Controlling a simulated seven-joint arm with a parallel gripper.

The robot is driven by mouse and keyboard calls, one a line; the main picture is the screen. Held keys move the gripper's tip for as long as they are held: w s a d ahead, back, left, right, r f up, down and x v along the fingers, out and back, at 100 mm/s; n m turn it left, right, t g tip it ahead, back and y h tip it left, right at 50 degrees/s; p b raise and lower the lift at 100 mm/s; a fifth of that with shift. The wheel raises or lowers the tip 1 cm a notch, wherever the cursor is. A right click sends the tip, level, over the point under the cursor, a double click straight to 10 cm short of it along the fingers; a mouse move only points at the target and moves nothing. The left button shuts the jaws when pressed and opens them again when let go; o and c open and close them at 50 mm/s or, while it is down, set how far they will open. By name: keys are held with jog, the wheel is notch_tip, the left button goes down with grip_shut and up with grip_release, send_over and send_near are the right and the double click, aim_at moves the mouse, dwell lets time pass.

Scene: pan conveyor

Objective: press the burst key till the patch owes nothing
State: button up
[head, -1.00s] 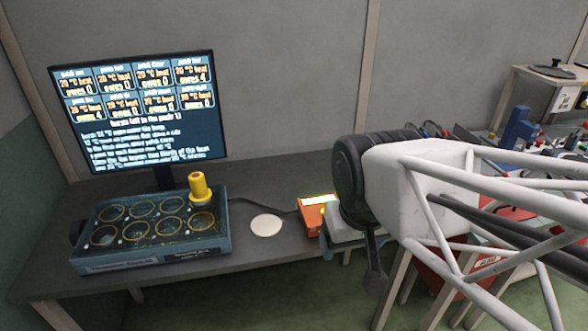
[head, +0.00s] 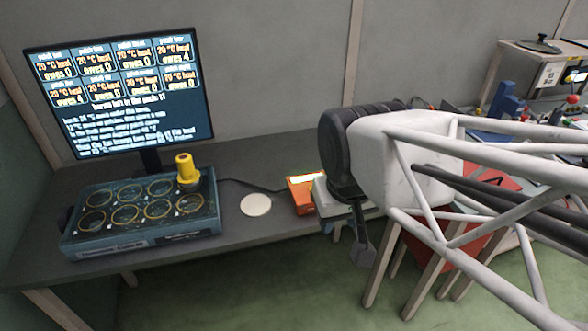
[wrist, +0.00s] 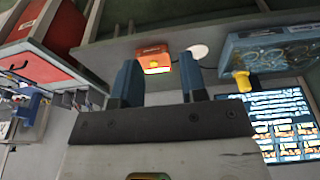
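A dark box with several ringed round patches (head: 85,244) stands on the left of the desk. A yellow capped cylinder (head: 186,169) stands at its back right. A monitor (head: 120,95) behind it lists patches; most tiles seem to read "owes 0" and at least one "owes 4". An orange box (head: 301,195) with a lit strip lies right of a pale disc; I cannot tell surely which part is the burst key. In the wrist view the orange box (wrist: 154,52) shows beyond and between my fingers. My gripper (wrist: 159,66) is open and empty, apart from the box.
The pale round disc (head: 256,205) lies on the desk (head: 245,235) between the two boxes. A dark cable runs behind it. Red bins (head: 450,262) and a cluttered bench (head: 520,122) stand to the right. The desk front is clear.

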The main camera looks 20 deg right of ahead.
grip_shut()
dwell(1.3)
